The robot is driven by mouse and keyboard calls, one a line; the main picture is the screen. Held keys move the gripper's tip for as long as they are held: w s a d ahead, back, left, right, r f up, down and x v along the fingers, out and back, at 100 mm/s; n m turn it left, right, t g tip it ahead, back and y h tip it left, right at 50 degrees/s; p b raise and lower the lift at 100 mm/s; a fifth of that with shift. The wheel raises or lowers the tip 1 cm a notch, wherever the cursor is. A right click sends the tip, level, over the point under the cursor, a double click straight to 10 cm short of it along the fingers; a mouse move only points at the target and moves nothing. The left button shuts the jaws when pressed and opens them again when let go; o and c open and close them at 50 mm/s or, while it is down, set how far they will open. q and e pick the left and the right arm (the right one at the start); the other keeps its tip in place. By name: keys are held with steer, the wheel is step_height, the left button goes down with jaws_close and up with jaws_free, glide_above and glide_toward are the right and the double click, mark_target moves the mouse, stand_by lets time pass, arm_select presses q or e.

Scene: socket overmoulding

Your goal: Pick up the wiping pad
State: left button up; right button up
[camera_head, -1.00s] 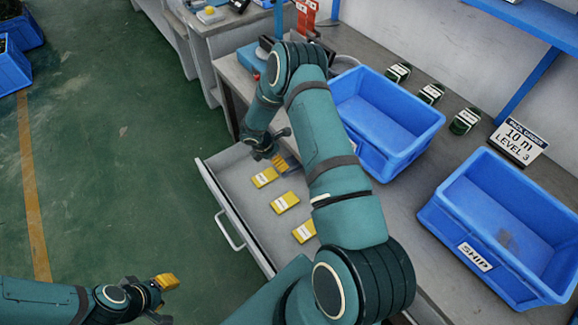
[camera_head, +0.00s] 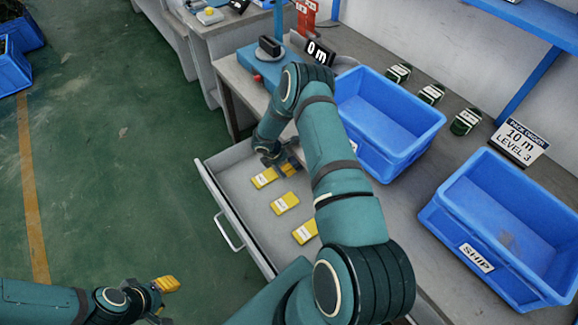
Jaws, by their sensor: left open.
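The open drawer (camera_head: 240,212) holds three flat yellow packs with white labels: a far one (camera_head: 263,178), a middle one (camera_head: 285,203) and a near one (camera_head: 304,231). The labels are too small to read, so I cannot tell which, if any, is the wiping pad. My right gripper (camera_head: 288,169) is low over the far end of the drawer, just right of the far pack. Its jaws are partly hidden and I cannot see whether they touch anything. My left gripper (camera_head: 165,298) is open and empty over the floor at lower left.
Two blue bins, an upper one (camera_head: 424,135) and one marked SHIP (camera_head: 450,218), stand on the bench right of my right arm. Several dark labelled boxes line the wall.

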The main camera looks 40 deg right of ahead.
steer(key=c, duration=0.6)
steer(key=shift+c, duration=0.2)
steer(key=shift+r, duration=0.8)
step_height(320, 180, up, 2)
steer(key=shift+r, duration=0.2)
steer(key=s+a, duration=0.2)
steer(key=a, duration=0.3)
steer(key=s+a, duration=0.3)
steer(key=a, duration=0.2)
steer(key=s+a, duration=0.3)
steer(key=a, duration=0.3)
steer(key=shift+s+f, duration=0.15)
steer(key=shift+f, duration=0.1)
